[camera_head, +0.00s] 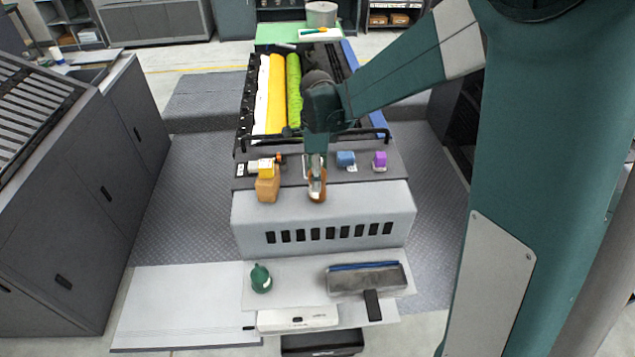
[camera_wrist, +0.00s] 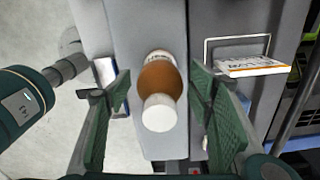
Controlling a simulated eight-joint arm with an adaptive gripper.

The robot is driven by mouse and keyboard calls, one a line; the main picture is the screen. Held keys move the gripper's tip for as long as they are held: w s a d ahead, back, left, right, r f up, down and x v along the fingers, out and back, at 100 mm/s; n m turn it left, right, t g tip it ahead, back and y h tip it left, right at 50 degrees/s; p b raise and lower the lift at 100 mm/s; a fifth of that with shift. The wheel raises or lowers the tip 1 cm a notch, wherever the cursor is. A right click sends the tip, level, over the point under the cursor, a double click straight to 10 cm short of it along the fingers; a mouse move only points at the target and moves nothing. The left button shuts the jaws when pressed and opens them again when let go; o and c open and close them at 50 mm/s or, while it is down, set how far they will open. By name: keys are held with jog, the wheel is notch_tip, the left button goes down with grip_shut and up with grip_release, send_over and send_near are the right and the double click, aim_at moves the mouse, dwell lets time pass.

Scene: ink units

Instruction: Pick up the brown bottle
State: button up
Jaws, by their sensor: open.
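The brown bottle (camera_wrist: 160,80) stands upright with a white cap (camera_wrist: 158,113), in the middle of the wrist view. In the head view, the brown bottle (camera_head: 317,196) is partly hidden by my gripper (camera_head: 316,178), which points down over it. In the wrist view my gripper (camera_wrist: 158,78) is open, one green finger on each side of the bottle, with a gap showing on both sides. I cannot tell how far down the bottle the fingertips reach.
A tan container with a yellow top (camera_head: 267,185) stands to the left on the same grey machine. A blue item (camera_head: 346,159) and a purple item (camera_head: 380,160) lie to the right. A green bottle (camera_head: 261,279) and a grey tray (camera_head: 340,282) are on the lower shelf.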

jog(key=shift+c, duration=0.3)
jog(key=c, duration=1.1)
jog(key=shift+r, duration=5)
